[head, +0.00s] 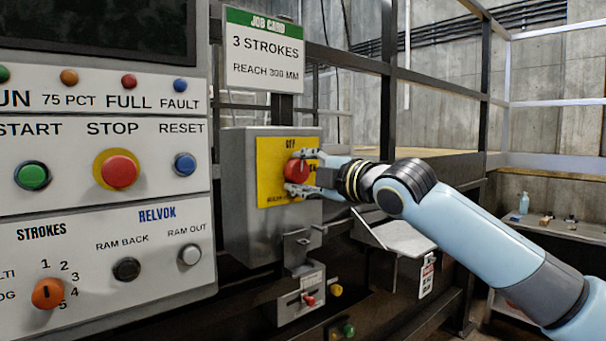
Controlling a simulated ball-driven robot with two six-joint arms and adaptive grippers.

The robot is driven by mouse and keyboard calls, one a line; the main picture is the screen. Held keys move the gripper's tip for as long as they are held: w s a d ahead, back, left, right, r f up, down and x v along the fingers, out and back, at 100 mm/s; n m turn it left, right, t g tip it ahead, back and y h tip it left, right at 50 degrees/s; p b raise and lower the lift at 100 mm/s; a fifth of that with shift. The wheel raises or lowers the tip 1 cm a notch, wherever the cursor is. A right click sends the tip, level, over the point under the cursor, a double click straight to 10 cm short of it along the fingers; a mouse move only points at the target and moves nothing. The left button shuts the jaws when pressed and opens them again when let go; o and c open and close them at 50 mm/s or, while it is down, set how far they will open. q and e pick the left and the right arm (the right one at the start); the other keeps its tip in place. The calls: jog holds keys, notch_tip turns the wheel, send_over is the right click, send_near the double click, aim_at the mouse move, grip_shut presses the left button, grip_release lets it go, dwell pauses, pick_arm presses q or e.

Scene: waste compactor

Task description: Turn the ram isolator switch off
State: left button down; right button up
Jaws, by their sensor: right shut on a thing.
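The ram isolator switch is a red rotary knob (296,169) on a yellow plate (268,185), on the front of a grey box (238,220). The plate has "OFF" printed at its top; the other print is partly covered. My right gripper (299,172) reaches in from the right and is shut on the red knob, one finger above and one below. The fingers hide part of the knob, so its exact angle is hard to tell. My left gripper is not in view.
A control panel (150,215) with buttons and a strokes selector (47,294) stands at left. A job card (264,52) hangs above the box. A bench (570,228) stands at far right.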

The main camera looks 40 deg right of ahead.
jog(key=shift+f+n, duration=0.1)
jog(key=shift+n, duration=0.5)
jog(key=o, duration=1.1)
jog(key=shift+o, duration=0.2)
jog(key=shift+s, duration=0.1)
jog(key=s, duration=0.7)
jog(key=shift+s+d, duration=0.2)
jog(key=shift+d, duration=0.1)
